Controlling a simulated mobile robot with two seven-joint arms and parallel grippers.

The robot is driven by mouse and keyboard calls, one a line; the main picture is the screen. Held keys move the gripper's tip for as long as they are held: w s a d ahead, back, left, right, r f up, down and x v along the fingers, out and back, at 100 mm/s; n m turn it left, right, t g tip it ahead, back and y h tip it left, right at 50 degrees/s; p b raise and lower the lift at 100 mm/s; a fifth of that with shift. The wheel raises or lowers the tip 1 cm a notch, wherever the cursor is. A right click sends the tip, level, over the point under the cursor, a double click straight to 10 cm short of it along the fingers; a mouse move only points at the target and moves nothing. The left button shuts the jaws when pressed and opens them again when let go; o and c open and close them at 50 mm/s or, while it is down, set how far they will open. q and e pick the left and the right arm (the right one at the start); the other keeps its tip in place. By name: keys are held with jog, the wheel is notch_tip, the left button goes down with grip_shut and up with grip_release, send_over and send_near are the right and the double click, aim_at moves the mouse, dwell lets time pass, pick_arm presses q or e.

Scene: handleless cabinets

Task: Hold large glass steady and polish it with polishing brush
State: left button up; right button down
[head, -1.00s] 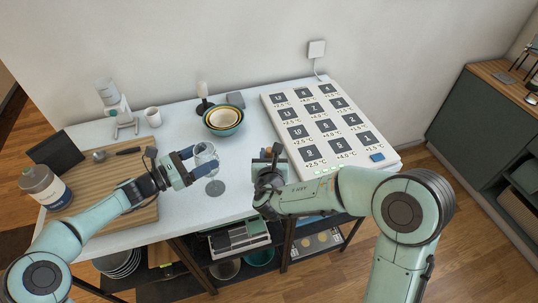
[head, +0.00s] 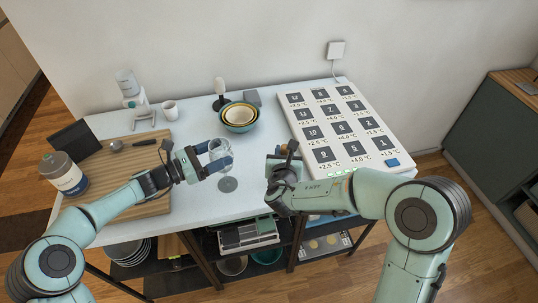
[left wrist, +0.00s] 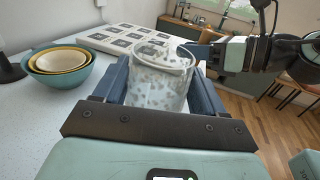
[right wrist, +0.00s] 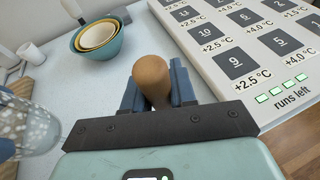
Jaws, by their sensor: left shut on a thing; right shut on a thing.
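The large glass (head: 221,156) is clear, with many whitish spots in the left wrist view (left wrist: 160,82). My left gripper (head: 205,163) is shut around its side and holds it upright above a grey disc (head: 228,184) on the table. My right gripper (head: 280,164) is shut on the polishing brush, to the right of the glass and apart from it. In the right wrist view, the brush's rounded brown wooden handle (right wrist: 152,78) shows between the fingers; its other end is hidden. The glass also shows at that view's left edge (right wrist: 30,125).
Nested bowls (head: 239,116), a white-headed item on a dark base (head: 219,92) and a white cup (head: 170,110) stand behind. A large numbered panel (head: 337,130) lies at the right. A wooden board (head: 125,160) and labelled jar (head: 66,175) are at the left.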

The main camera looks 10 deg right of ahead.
jog(key=w+a+r+n+y, duration=0.8)
jog(key=w+a+r+y, duration=0.2)
jog(key=a+r, duration=0.3)
jog(key=s+a+r+n+g+y, duration=0.6)
jog(key=r+n+g, duration=0.2)
jog(key=r+n, duration=0.1)
jog(key=shift+s+a+r+g+y, duration=0.15)
jog(key=shift+s+r+g+y, duration=0.2)
jog(key=shift+r, duration=0.2)
notch_tip(320, 180, down, 12)
jog(key=shift+r, duration=0.25)
dwell(0.8)
dwell(0.3)
